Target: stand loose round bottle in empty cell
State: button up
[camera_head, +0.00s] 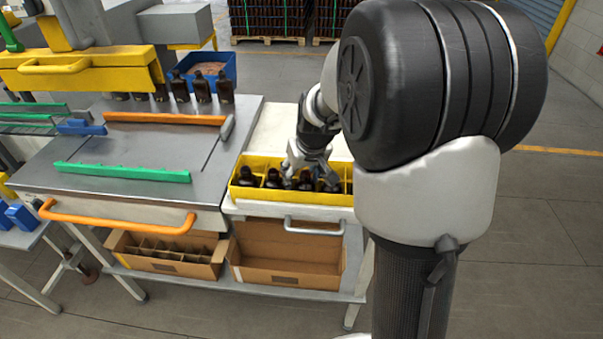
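A yellow crate (290,197) with dividers stands on the white table right of the metal bench. Several dark amber bottles stand in its cells, among them one at the left end (247,177), one beside it (273,179) and one below my gripper (305,182). My gripper (307,174) points down over the middle-right of the crate, its fingers close to the bottle tops. The fingers look spread, but the view is too small to tell whether they touch a bottle. The crate's right end is partly hidden by my arm. I cannot pick out the loose bottle.
More amber bottles (202,88) stand at the metal bench's back by a blue bin (222,67). An orange rail (165,119) and a green rail (122,172) cross the bench. Cardboard boxes (286,270) sit on the shelf below. The white tabletop (275,130) behind the crate is clear.

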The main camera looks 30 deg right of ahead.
jog(key=o, duration=0.3)
jog(key=v, duration=1.2)
dwell(0.4)
jog(key=s+a, duration=0.7)
jog(key=s, duration=0.4)
jog(key=s+a+n, duration=0.1)
jog(key=s+a, duration=0.5)
jog(key=s, duration=0.5)
jog(key=shift+s+a+f+n+y, duration=0.25)
jog(key=shift+a+n+y, duration=0.05)
jog(key=shift+a, duration=0.1)
